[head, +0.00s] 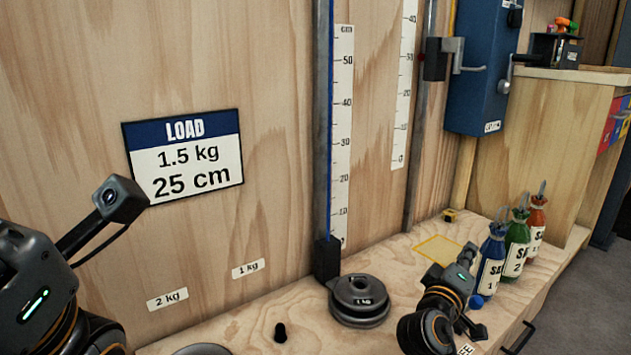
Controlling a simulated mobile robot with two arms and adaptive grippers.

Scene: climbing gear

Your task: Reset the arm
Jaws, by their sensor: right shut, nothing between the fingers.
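My right gripper (472,326) is low at the front of the wooden bench, right of the stacked weight discs. Its fingers are small and dark here, shut and empty. My right wrist covers part of the bench and of a label. My left arm comes in at the left edge, in front of the wooden wall. Its wrist and the camera on a stalk show, but its fingers are out of the picture.
Weight discs (360,299) are stacked below the ruler (341,130). A load sign (185,155) reads 1.5 kg, 25 cm. A yellow-outlined square (437,248) is bare.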

